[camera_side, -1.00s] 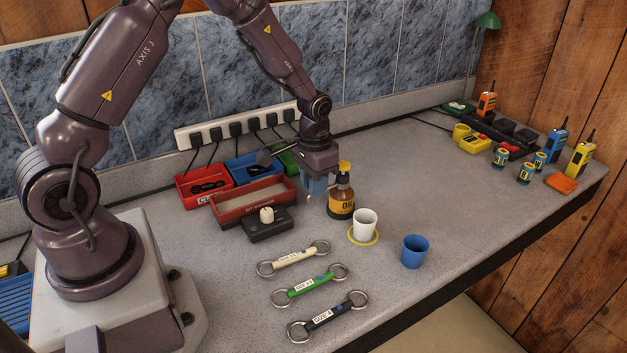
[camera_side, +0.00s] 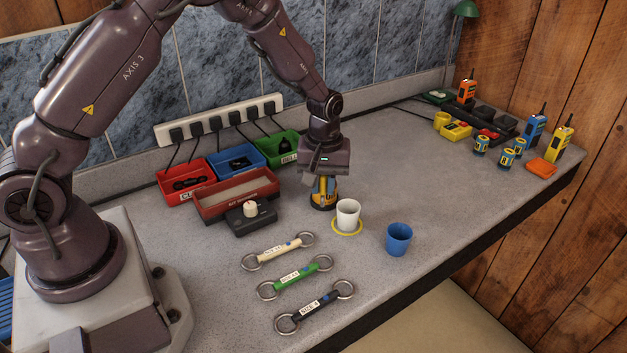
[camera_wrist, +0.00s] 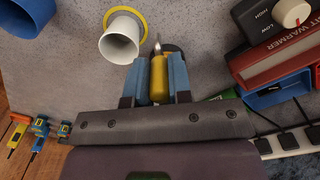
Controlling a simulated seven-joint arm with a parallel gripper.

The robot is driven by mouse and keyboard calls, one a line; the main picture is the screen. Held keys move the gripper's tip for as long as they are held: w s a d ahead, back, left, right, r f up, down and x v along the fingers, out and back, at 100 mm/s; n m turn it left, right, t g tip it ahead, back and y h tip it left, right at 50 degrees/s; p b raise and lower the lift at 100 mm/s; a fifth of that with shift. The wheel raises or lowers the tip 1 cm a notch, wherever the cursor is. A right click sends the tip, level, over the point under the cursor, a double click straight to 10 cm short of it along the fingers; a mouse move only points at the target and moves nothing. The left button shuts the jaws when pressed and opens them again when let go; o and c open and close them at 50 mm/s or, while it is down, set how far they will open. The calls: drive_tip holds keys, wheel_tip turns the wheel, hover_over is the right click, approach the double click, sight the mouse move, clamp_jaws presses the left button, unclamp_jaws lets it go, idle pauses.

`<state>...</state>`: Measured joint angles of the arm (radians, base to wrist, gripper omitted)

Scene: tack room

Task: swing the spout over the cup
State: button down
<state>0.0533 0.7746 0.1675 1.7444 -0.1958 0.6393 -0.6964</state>
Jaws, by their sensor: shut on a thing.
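The oil bottle (camera_side: 320,207) is brown with a dark and yellow label, partly hidden behind my fingers. My gripper (camera_side: 325,188) points down over its top, with its blue fingers either side of the yellow pump head (camera_wrist: 159,78), shut on it. In the wrist view the narrow spout (camera_wrist: 157,44) sticks out toward the top of the picture. It appears beside the white cup (camera_wrist: 120,47), to the right of its mouth. In the side view the white cup (camera_side: 348,212) stands upright inside a yellow ring (camera_side: 347,232), just right of the bottle.
A blue cup (camera_side: 398,240) stands right of the white one. Several ringed bits (camera_side: 295,277) lie in front. The red bit warmer (camera_side: 236,196) and small bins (camera_side: 240,163) are left of my gripper. Radios (camera_side: 535,130) stand far right.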

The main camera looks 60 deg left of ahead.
drive_tip(key=shift+w+d+n, duration=0.25)
drive_tip(key=shift+w+n, duration=0.5)
drive_tip(key=shift+n, duration=0.5)
drive_tip(key=shift+w+d+n, duration=0.3)
drive_tip(key=shift+w+n, duration=0.5)
drive_tip(key=shift+n, duration=0.4)
drive_tip(key=shift+w+d+n, duration=0.25)
drive_tip(key=shift+w+n, duration=0.5)
drive_tip(key=shift+n, duration=0.5)
drive_tip(key=shift+w, duration=0.1)
drive_tip(key=c, duration=1)
unclamp_jaws()
drive_tip(key=shift+c, duration=0.2)
drive_tip(key=shift+r, duration=0.1)
wheel_tip(320, 180, up, 13)
